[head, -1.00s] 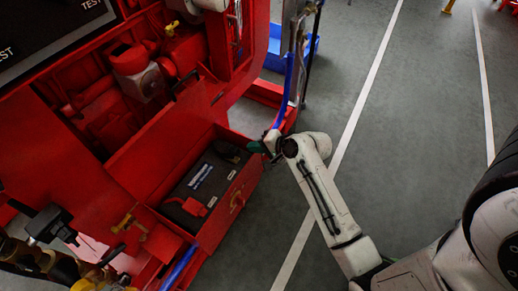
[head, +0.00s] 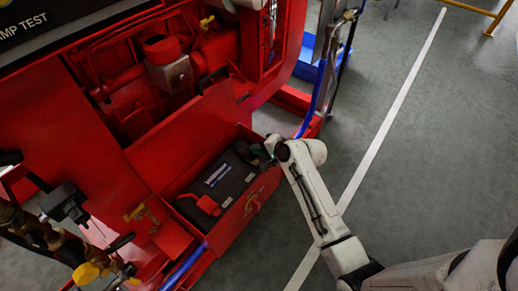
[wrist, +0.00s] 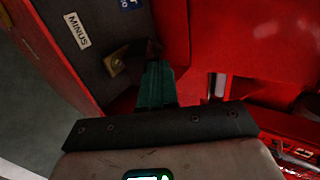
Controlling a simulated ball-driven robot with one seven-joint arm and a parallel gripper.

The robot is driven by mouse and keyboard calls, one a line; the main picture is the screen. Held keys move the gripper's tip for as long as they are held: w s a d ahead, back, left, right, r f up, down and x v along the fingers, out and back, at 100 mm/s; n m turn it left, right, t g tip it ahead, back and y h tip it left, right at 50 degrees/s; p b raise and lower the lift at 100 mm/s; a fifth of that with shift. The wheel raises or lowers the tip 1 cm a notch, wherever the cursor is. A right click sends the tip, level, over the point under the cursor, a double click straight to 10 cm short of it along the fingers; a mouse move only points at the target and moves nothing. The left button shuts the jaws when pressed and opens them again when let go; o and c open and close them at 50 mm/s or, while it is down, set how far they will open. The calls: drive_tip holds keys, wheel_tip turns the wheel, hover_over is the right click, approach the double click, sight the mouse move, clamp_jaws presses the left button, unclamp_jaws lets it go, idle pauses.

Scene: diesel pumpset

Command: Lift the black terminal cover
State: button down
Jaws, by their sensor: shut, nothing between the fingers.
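The black terminal cover (head: 246,151) is at the far right end of the dark battery (head: 222,182), inside an open red box. In the wrist view, the dark cover (wrist: 142,52) is just beyond my fingertips, beside a brass-coloured terminal (wrist: 115,62) that shows bare near the "MINUS" label (wrist: 77,30). My gripper (head: 266,152) reaches over the box's right edge, close to the cover. Its green fingers (wrist: 157,85) are together with nothing between them. Whether the fingertips touch the cover cannot be told.
A red terminal cover (head: 204,204) is at the battery's near end. The red box walls (head: 262,192) stand close around the battery. A blue hose (head: 316,100) rises behind my gripper. Red engine parts (head: 165,62) are at the upper left. Grey floor (head: 440,170) is clear on the right.

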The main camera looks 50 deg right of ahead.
drive_tip(key=shift+r+p, duration=0.15)
drive_tip(key=shift+p, duration=0.15)
drive_tip(key=shift+w+r+p, duration=0.15)
drive_tip(key=shift+p, duration=0.2)
drive_tip(key=shift+w+g, duration=0.1)
drive_tip(key=shift+g, duration=0.2)
drive_tip(key=shift+p, duration=0.35)
